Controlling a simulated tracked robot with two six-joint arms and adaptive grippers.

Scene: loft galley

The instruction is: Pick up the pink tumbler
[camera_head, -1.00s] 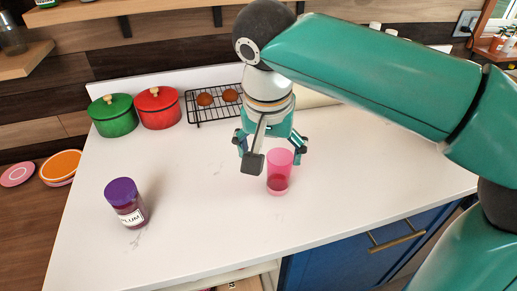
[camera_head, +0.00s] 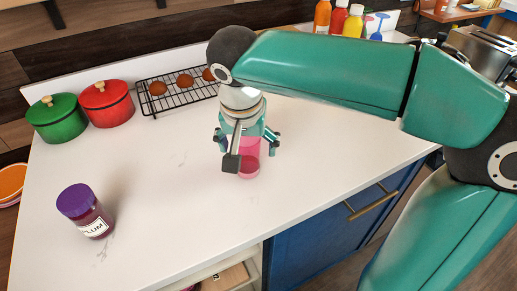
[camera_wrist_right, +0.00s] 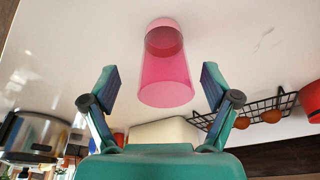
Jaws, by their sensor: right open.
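The pink tumbler (camera_head: 250,161) stands on the white counter, see-through, with a darker pink lower part. My right gripper (camera_head: 246,143) is above and around its upper part in the head view, and hides some of it. In the right wrist view the tumbler (camera_wrist_right: 167,68) lies ahead, centred between the two open fingers of the right gripper (camera_wrist_right: 160,88), with its rim toward the gripper. Clear gaps show between the tumbler and both fingers there. My left gripper is not in view.
A jar with a purple lid (camera_head: 86,210) stands at the left of the white counter (camera_head: 160,190). A green pot (camera_head: 57,118), a red pot (camera_head: 107,103) and a wire rack (camera_head: 180,95) with brown round items stand behind. Several bottles (camera_head: 338,18) are at the back. The counter's front edge is near the tumbler.

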